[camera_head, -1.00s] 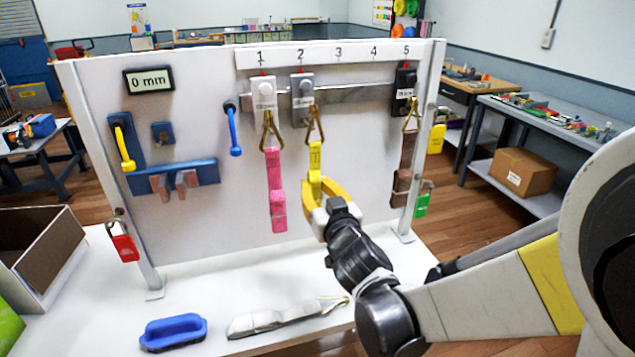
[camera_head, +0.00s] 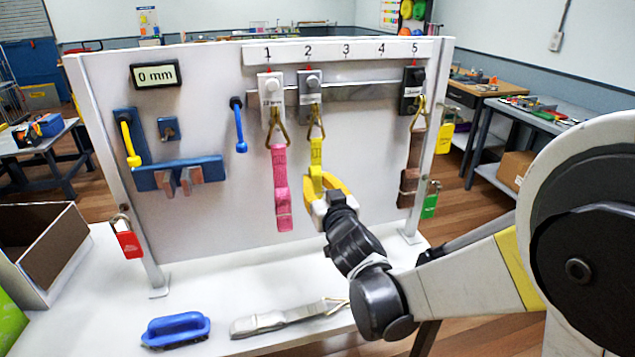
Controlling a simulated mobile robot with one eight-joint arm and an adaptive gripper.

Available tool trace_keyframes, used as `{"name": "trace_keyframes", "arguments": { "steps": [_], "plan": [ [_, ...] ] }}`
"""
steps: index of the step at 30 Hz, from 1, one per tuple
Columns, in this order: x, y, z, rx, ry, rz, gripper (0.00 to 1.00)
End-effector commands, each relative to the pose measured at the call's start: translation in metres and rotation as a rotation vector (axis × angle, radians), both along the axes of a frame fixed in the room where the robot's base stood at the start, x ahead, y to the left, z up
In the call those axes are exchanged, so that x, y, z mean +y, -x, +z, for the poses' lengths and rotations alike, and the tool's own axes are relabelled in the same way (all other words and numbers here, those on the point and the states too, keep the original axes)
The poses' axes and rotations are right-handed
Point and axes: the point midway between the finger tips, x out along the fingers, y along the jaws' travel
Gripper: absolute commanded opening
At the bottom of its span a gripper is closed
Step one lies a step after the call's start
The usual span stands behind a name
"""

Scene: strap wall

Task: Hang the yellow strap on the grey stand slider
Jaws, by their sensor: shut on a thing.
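The yellow strap (camera_head: 316,157) hangs below the grey slider (camera_head: 309,88) under number 2 on the white board. Its brass triangular ring (camera_head: 316,123) is at the grey slider's lower end. I cannot tell whether the ring sits on a hook there. My gripper (camera_head: 321,192), with yellow fingers, is shut on the strap's lower part, which the fingers partly hide.
A pink strap (camera_head: 281,180) hangs from the white slider (camera_head: 270,92) at 1, close on the left. A brown strap (camera_head: 411,165) hangs from the black slider (camera_head: 413,88) at 5. A grey strap (camera_head: 285,318) and blue handle (camera_head: 176,330) lie on the table.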

Motion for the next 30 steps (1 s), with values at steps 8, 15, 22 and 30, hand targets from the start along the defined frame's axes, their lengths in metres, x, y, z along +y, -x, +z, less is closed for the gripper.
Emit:
{"name": "trace_keyframes", "arguments": {
  "steps": [8,15,22,30],
  "plan": [
    [0.000,0.000,0.000,0.000,0.000,0.000,0.00],
    [0.000,0.000,0.000,0.000,0.000,0.000,0.29],
    [0.000,0.000,0.000,0.000,0.000,0.000,0.43],
    [-0.004,0.015,0.001,0.000,0.001,0.000,0.43]
  ]
}}
